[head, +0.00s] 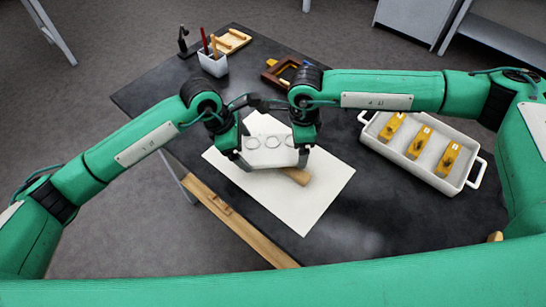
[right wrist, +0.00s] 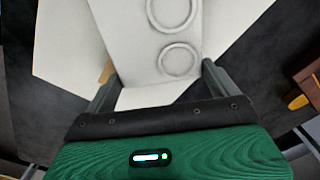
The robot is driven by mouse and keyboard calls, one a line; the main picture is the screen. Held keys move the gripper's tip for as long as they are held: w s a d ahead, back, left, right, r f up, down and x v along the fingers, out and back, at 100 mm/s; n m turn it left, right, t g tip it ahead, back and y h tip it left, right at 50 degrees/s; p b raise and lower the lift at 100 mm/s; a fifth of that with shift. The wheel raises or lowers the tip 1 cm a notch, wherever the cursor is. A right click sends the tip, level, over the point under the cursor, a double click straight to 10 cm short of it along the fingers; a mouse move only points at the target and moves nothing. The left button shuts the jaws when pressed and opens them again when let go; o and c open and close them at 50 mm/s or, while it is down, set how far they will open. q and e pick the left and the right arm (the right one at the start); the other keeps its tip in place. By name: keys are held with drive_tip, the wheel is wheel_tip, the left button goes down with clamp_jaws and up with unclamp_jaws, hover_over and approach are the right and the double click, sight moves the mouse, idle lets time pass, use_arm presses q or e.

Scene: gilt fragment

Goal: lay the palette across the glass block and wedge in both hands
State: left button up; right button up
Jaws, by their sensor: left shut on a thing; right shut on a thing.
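The palette (head: 268,153) is a white slab with a row of round wells. It spans between my two grippers above a white sheet (head: 308,208). My left gripper (head: 241,157) is shut on its left end. My right gripper (head: 303,156) is shut on its right end. In the right wrist view the palette (right wrist: 140,42) runs up between the fingers of my right gripper (right wrist: 160,90). A wooden piece, seemingly the wedge (head: 297,176), shows partly under the palette's near right side. I cannot make out the glass block. Whether the palette touches anything below is unclear.
A white two-handled tray (head: 376,137) with three yellow objects stands at right. A white cup (head: 213,65) with brushes, a pale wooden holder (head: 233,40) and a dark wooden frame (head: 276,76) stand at the back. A wooden strip (head: 240,222) runs along the table's front edge.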

use_arm(q)
drive_tip(key=shift+f+b, duration=0.65)
drive_tip(key=shift+f, duration=0.2)
use_arm(e)
drive_tip(key=shift+f, duration=0.85)
use_arm(q)
drive_tip(key=o, duration=0.9)
drive_tip(key=shift+r, duration=0.15)
use_arm(e)
drive_tip(key=o, duration=0.9)
drive_tip(key=shift+r, duration=0.15)
use_arm(q)
drive_tip(key=shift+r, duration=0.1)
